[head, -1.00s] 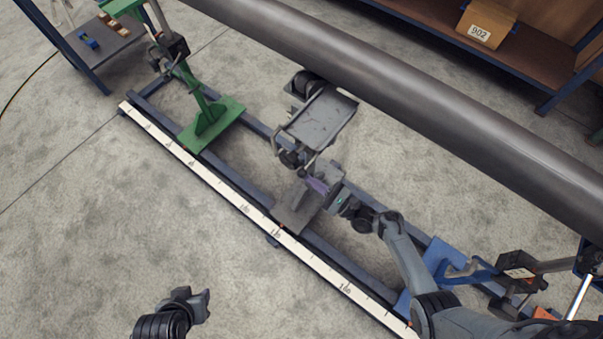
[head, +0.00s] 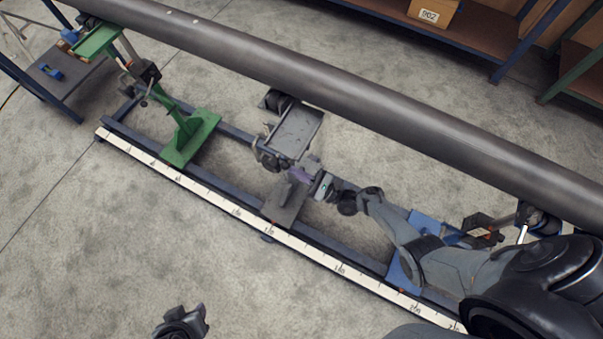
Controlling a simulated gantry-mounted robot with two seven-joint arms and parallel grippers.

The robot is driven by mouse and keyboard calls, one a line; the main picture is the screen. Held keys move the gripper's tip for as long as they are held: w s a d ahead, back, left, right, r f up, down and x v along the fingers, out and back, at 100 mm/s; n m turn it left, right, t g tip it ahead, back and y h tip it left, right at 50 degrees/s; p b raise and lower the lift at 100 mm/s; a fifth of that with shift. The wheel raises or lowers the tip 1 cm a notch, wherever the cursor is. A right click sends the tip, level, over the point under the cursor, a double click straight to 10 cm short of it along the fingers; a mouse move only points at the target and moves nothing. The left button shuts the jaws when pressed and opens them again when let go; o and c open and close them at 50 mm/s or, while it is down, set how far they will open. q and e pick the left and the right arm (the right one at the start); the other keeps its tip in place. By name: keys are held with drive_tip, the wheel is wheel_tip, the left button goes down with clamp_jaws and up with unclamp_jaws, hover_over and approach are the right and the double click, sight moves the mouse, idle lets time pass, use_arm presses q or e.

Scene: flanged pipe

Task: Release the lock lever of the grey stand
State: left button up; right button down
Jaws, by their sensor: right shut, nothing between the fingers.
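The grey stand (head: 298,130) stands on the rail frame between the green and blue stands, its tray-like head beside the long pipe. Its grey foot plate (head: 284,203) rests on the rails. My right gripper (head: 302,175) is shut at the stand's lower part, just under the head, with nothing visible between its fingers. The lock lever cannot be made out clearly; the gripper and the stand's head crowd that spot, and I cannot tell whether they touch. My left gripper (head: 184,322) is low at the bottom edge, partly cut off, far from the stand.
The long dark pipe (head: 350,97) runs diagonally above the stands. The green stand (head: 190,138) is at left and the blue stand (head: 405,266) at right, behind my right arm. A white scale (head: 240,215) lines the front rail. Floor in front is clear.

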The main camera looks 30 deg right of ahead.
drive_tip(key=shift+w+r, duration=0.1)
idle(0.5)
drive_tip(key=s+d+f+b, duration=0.3)
drive_tip(key=s+f, duration=0.3)
drive_tip(key=s, duration=0.5)
drive_tip(key=shift+d+f, duration=0.2)
drive_tip(key=shift+d, duration=0.35)
